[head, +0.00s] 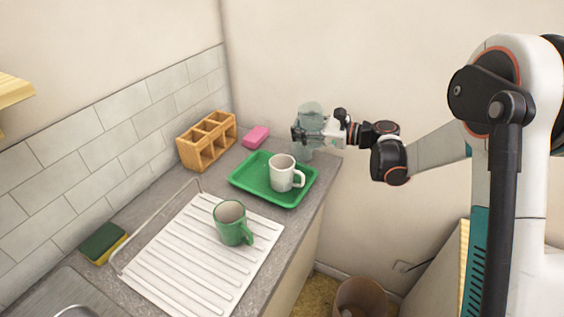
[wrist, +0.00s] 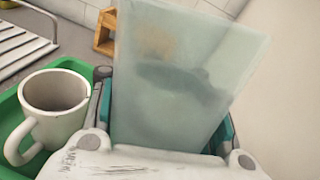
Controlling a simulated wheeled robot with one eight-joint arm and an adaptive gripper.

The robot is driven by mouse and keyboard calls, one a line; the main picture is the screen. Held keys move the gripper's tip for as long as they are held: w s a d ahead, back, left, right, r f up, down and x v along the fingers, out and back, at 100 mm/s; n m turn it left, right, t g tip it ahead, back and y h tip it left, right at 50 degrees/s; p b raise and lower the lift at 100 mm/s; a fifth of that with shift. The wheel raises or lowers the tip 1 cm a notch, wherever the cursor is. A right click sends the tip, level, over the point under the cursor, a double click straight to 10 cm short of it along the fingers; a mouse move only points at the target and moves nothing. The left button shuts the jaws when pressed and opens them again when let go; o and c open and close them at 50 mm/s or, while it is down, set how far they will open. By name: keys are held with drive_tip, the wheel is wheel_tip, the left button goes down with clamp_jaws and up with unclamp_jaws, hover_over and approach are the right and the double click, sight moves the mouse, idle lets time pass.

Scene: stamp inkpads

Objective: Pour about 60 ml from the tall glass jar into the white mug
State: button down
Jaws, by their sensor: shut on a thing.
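The white mug (head: 281,175) stands upright on the green tray (head: 240,182), its handle to the right; in the wrist view the mug (wrist: 62,112) is at the left and looks empty inside. My gripper (head: 308,133) is shut on the tall glass jar (head: 311,112), at the counter's far right end, to the right of and behind the mug. In the wrist view the jar (wrist: 185,75) fills the middle between the fingers, cloudy and pale green. I cannot tell the liquid level in it. The jar is apart from the mug.
A green mug (head: 230,224) stands on the white drainboard (head: 180,262). A wooden compartment box (head: 207,140) and a pink sponge (head: 256,137) are behind the tray. A green and yellow sponge (head: 103,243) lies at the left. A bin (head: 360,297) is on the floor.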

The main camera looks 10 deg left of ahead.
drive_tip(key=shift+w+d+r+m+y, duration=0.15)
drive_tip(key=shift+r+m+y, duration=0.1)
drive_tip(key=shift+r+m, duration=0.25)
drive_tip(key=shift+w+d+r+m+y, duration=0.15)
drive_tip(key=shift+r+m+y, duration=0.15)
drive_tip(key=shift+m, duration=0.3)
drive_tip(key=shift+w+a+t, duration=0.1)
drive_tip(key=shift+t, duration=0.2)
